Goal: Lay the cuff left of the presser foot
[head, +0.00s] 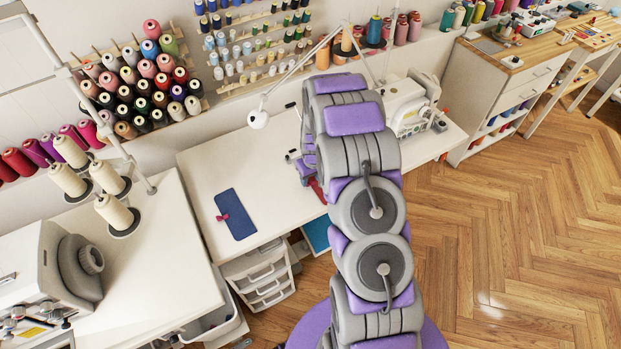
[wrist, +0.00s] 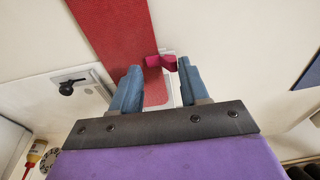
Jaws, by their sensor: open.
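A red fabric strip, which looks like a cuff (wrist: 115,35), lies on the white table in the wrist view. A dark magenta clip (wrist: 160,63) sits at its edge. My gripper (wrist: 155,75) is open, its two blue-grey fingers either side of the clip, without visible contact. In the head view a bit of red (head: 318,190) shows beside my arm, which hides most of the gripper. A blue cuff-like piece (head: 235,214) with a magenta clip lies farther left. A white sewing machine (head: 412,110) stands right of my arm; its presser foot is not clearly visible.
The white sewing table (head: 200,165) is clear around the blue piece. A lamp (head: 258,118) hangs over it. A white drawer unit (head: 262,280) stands below. Another table with cream thread cones (head: 115,210) is at left. Thread racks (head: 140,80) line the wall.

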